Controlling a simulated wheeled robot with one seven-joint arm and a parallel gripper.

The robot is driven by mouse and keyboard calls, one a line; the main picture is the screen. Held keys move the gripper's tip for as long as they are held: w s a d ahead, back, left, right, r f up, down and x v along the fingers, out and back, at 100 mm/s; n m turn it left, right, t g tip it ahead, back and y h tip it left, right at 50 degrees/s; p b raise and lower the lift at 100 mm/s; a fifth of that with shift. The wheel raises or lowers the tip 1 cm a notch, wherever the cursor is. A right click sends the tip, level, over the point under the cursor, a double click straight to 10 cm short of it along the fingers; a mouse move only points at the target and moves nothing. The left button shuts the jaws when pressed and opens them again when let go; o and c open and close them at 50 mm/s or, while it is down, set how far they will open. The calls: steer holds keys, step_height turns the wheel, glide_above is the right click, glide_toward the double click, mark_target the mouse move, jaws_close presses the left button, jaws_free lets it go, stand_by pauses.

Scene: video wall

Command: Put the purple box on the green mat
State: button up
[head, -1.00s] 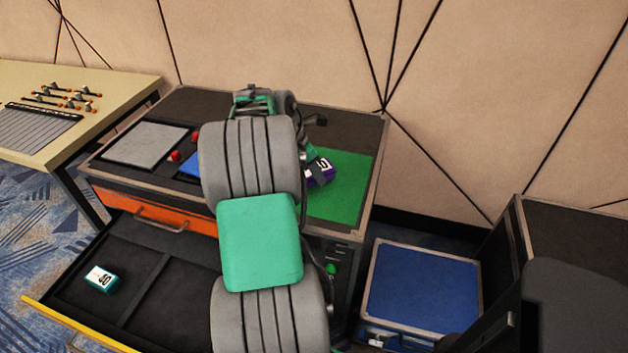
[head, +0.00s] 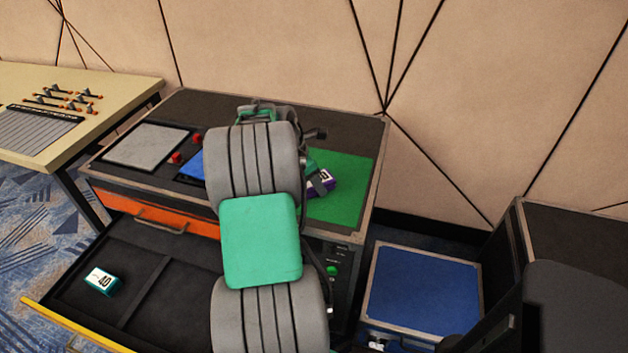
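The purple box (head: 327,184), with a white label, is at the left part of the green mat (head: 345,200). I cannot tell whether it touches the mat or hangs just above it. My gripper (head: 318,182) is at the box, with a grey finger across it, and appears shut on it. My arm hides much of the gripper and the mat's left side.
The mat lies on a dark cabinet top with a grey panel (head: 146,145), red knobs (head: 177,157) and a partly hidden blue mat (head: 190,168). An open drawer (head: 190,285) below holds a teal box (head: 102,281). A blue-topped case (head: 420,287) stands right.

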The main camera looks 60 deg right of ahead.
steer(key=shift+o, duration=0.4)
steer(key=shift+s+a+f, duration=0.2)
steer(key=shift+f, duration=0.25)
steer(key=shift+s+a+f, duration=0.15)
steer(key=shift+a+f, duration=0.05)
steer(key=shift+f, duration=0.2)
steer(key=shift+d+r+b, duration=0.1)
steer(key=shift+r+b, duration=0.3)
steer(key=d+p+v, duration=0.1)
steer(key=p+v, duration=0.2)
steer(key=v, duration=1)
steer(key=w+a+r+m+t, duration=0.1)
steer(key=w+a+m+t, duration=0.1)
steer(key=w+a, duration=0.75)
steer(key=w+a+m+t+y, duration=0.1)
steer(key=w+a+m+t, duration=0.15)
steer(key=a, duration=1.35)
steer(key=s+a+f+m+y, duration=0.1)
steer(key=s+a+f+m, duration=0.1)
steer(key=a, duration=0.7)
steer(key=s+a+f+m+y, duration=0.2)
steer(key=s+a+f+m, duration=0.1)
steer(key=a, duration=0.7)
steer(key=shift+s+a+m, duration=0.3)
steer(key=shift+s+m, duration=0.15)
steer(key=shift+s, duration=0.45)
